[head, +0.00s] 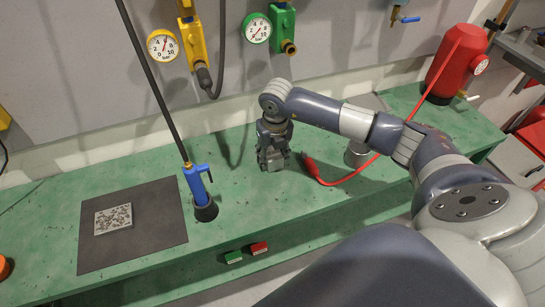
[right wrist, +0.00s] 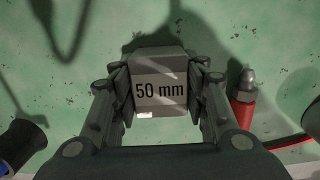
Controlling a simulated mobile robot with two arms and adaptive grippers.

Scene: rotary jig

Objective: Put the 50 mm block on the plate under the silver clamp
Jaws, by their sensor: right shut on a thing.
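The 50 mm block (right wrist: 160,88) is grey with its size printed in black on the face toward the right wrist view. My right gripper (right wrist: 161,85) is shut on it, one finger on each side. In the head view my right gripper (head: 272,160) points down over the middle of the green bench; the block hardly shows there. I cannot tell whether the block touches the bench. I cannot make out a silver clamp or a plate under one. My left gripper is not in view.
Green and red buttons (head: 258,247) are on the front edge.

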